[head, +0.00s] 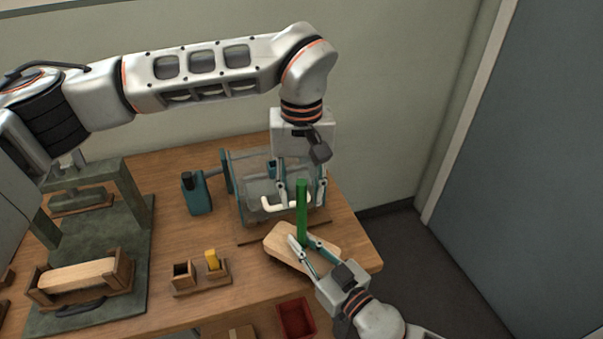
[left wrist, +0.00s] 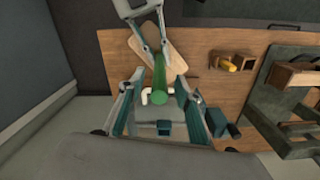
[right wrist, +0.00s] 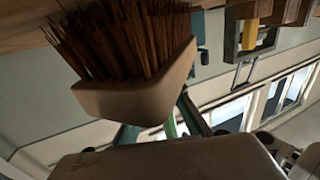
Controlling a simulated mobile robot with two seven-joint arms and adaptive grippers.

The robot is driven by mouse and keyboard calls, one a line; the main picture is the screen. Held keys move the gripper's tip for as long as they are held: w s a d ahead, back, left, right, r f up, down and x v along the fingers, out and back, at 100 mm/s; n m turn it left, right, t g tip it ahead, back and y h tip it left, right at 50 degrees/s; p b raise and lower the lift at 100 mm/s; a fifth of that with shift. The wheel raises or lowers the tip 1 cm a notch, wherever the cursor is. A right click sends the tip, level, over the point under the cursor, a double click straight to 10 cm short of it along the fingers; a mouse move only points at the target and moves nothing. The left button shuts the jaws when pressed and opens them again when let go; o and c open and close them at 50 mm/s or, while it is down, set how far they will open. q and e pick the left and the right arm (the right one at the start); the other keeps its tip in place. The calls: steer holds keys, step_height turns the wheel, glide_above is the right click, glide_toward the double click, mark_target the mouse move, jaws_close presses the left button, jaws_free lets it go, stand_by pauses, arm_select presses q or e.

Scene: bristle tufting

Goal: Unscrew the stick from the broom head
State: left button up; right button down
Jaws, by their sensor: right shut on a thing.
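The green stick (head: 302,205) stands roughly upright on the pale wooden broom head (head: 276,244). The right wrist view shows the broom head's block (right wrist: 130,98) close up, with brown bristles (right wrist: 125,40) toward the table. My right gripper (head: 301,239) reaches from the lower right over the block, its fingers closed on both sides of the stick's lower end; the exact contact is partly hidden. My left gripper (head: 302,190) points down from above with its fingers wide apart. In the left wrist view the stick's top end (left wrist: 159,97) lies between these fingers, untouched.
A clear-walled fixture with teal parts (head: 228,172) and a white bar stands just behind. A teal block (head: 197,193), small wooden holders (head: 184,278) with a yellow piece (head: 212,260), a red bin (head: 297,318) and a green press stand (head: 140,195) surround it. The table's right edge is near.

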mark_target(301, 211)
arm_select(q)
steer(key=shift+f, duration=2.8)
jaws_close()
steer(key=n, duration=0.4)
steer(key=shift+w, duration=0.1)
